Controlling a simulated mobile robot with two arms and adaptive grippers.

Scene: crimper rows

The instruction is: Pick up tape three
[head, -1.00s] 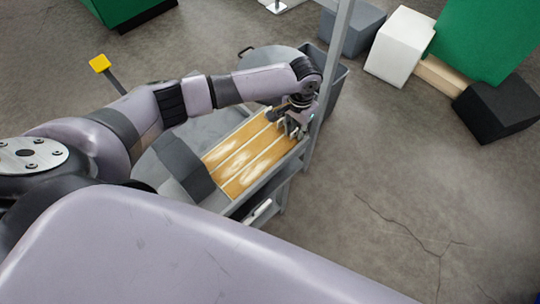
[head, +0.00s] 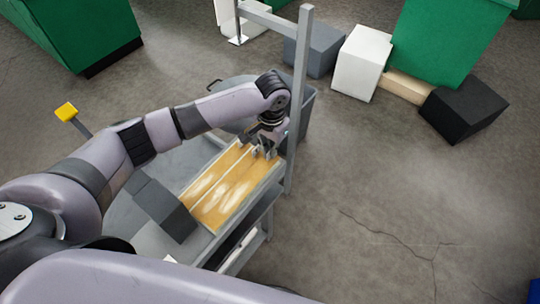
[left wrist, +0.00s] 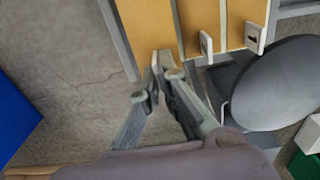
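Several tan tape strips (head: 222,195) lie side by side on a grey rack, split by pale dividers. In the left wrist view the strip nearest my gripper (left wrist: 148,22) is leftmost. Two other strips end in white tabs with dark slots (left wrist: 206,46). My left gripper (head: 262,150) is low at the far end of the strips. In the left wrist view its fingertips (left wrist: 160,66) are close together at the end of the leftmost strip. They hide that strip's end, so I cannot tell whether they grip a tab. My right gripper is out of view.
A grey upright post (head: 300,100) stands right beside my left gripper. A grey bin (head: 302,112) is behind the rack. A dark grey block (head: 163,207) lies at the strips' near end. The floor on the right is clear; boxes stand farther back.

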